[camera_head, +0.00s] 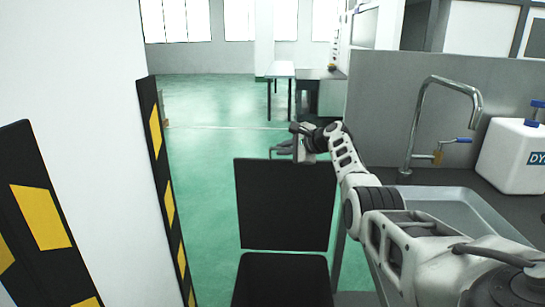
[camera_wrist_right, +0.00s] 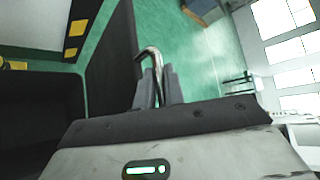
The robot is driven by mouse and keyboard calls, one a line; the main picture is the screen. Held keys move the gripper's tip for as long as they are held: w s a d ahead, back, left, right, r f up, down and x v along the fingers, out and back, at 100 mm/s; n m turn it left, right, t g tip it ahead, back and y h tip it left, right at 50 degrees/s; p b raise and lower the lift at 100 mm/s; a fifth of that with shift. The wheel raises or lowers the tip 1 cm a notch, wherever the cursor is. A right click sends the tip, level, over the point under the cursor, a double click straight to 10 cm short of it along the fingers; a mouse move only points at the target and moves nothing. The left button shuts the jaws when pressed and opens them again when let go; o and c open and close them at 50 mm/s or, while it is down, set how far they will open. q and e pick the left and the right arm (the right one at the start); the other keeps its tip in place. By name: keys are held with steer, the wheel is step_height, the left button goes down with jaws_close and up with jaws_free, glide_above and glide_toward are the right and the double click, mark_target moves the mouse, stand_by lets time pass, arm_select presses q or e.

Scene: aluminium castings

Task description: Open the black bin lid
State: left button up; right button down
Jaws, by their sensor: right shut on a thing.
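The black bin lid (camera_head: 285,205) shows in the head view as a flat dark panel, raised above the dark bin (camera_head: 281,282), with a thin pale line between them. In the right wrist view the lid (camera_wrist_right: 112,55) stands out as a dark slab left of the fingers, and a dark shape, seemingly the bin (camera_wrist_right: 42,115), lies further left. My right gripper (camera_head: 284,149) is at the lid's top edge. In the wrist view its fingers (camera_wrist_right: 158,88) are shut on a bent metal handle (camera_wrist_right: 150,55). My left gripper is not in view.
A sink (camera_head: 455,212) with a tap (camera_head: 412,125) and a white canister (camera_head: 515,155) are at the right. A white wall with a black and yellow striped edge (camera_head: 160,150) stands at the left. Green floor (camera_head: 205,110) is clear beyond, up to distant tables (camera_head: 280,69).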

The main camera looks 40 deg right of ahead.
steer(key=shift+w+d+f, duration=0.1)
steer(key=shift+w+d, duration=0.1)
steer(key=shift+w, duration=0.1)
steer(key=c, duration=1.5)
jaws_free()
steer(key=shift+s, duration=0.1)
steer(key=shift+s+d+r, duration=0.15)
steer(key=shift+s+r, duration=0.1)
steer(key=shift+s, duration=0.2)
steer(key=v, duration=1.5)
steer(key=shift+r, duration=0.2)
steer(key=shift+w, duration=0.2)
